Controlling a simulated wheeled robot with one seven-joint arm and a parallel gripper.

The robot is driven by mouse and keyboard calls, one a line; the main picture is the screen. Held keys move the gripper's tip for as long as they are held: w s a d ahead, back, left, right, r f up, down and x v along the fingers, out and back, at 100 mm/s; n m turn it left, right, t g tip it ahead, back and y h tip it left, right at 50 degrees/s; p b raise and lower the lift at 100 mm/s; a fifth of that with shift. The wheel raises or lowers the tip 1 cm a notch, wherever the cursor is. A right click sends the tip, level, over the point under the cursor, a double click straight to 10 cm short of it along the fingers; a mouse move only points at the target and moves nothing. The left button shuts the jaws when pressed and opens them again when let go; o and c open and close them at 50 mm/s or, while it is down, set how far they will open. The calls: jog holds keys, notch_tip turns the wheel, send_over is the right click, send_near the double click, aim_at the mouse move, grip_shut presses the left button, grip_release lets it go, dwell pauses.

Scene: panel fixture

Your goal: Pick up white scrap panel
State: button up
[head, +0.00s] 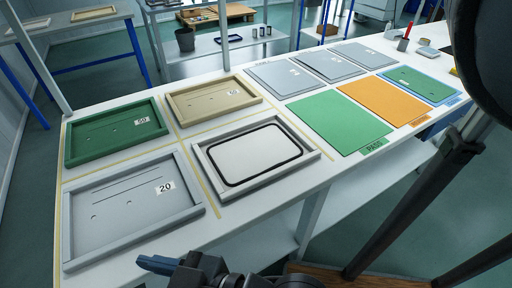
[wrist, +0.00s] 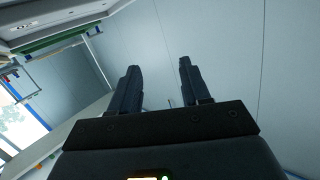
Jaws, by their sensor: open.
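A white panel with a black border (head: 254,154) lies in a pale raised-rim tray (head: 215,184) at the front middle of the table in the head view. It is the only white panel I can make out in the trays. My gripper shows in the wrist view (wrist: 158,82), with two dark fingers apart and nothing between them. In the head view, part of my arm shows at the bottom edge, below the table's front edge and clear of the white panel. The wrist view faces a plain wall, and the white panel is not recognisable there.
Other trays hold a green panel (head: 112,134), a tan panel (head: 213,98) and a grey panel (head: 115,207) marked 20. Green (head: 337,121) and orange (head: 383,101) mats lie to the right, with grey plates behind them. A lower shelf (head: 262,236) runs under the table.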

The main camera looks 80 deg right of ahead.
jog(key=w+a+r+n+g+y+p, duration=0.1)
jog(key=w+r+n+y, duration=0.3)
jog(key=w+r+n, duration=0.55)
jog(key=w+a+r+n+g+y+p, duration=0.15)
jog(key=w+r+n+y, duration=0.4)
jog(key=w, duration=0.65)
jog(key=n+g+h+p, duration=0.1)
jog(key=n+g+h, duration=0.8)
jog(key=n+g, duration=0.45)
send_over(208, 169)
jog(key=shift+m, duration=0.35)
jog(key=f, duration=1.7)
jog(key=shift+w+a+f, duration=0.15)
jog(key=shift+a, duration=0.2)
jog(key=shift+s+d+f+p, duration=0.15)
jog(key=shift+f+p, duration=0.1)
jog(key=shift+f, duration=1)
jog(key=shift+d+f+p, duration=0.1)
jog(key=shift+f+p, duration=0.15)
jog(key=shift+f, duration=1)
jog(key=shift+s+d+f+p, duration=0.15)
jog(key=shift+f+p, duration=0.1)
jog(key=shift+f, duration=1)
jog(key=shift+w, duration=0.15)
grip_shut()
